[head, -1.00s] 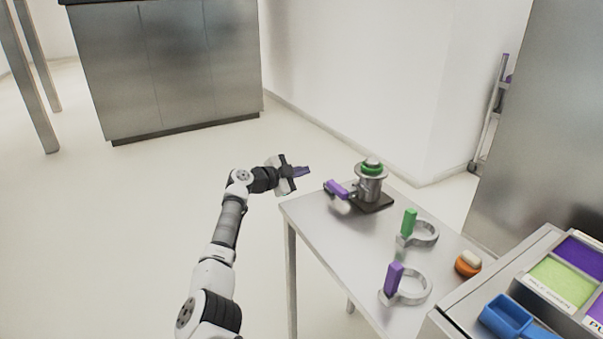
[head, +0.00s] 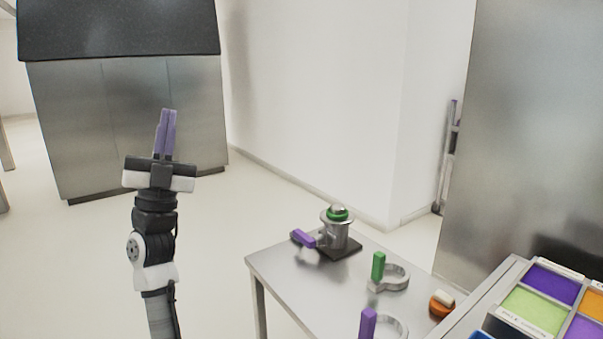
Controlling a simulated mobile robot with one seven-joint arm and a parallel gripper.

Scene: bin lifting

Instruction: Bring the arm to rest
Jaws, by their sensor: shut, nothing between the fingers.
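My gripper (head: 168,112) is raised at the left of the head view, its purple fingers pointing up. The fingers are together with nothing between them. My arm stands upright below it, to the left of the small metal table (head: 285,277) and clear of it. The lower part of my arm is cut off by the bottom edge of the picture.
On the table stand a metal pot-like device (head: 338,232) with a purple handle, a green-handled ring (head: 391,278), a purple-handled ring (head: 368,325) and an orange round item (head: 440,306). Colored bins (head: 533,302) are at right. A steel cabinet (head: 130,120) stands behind my gripper.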

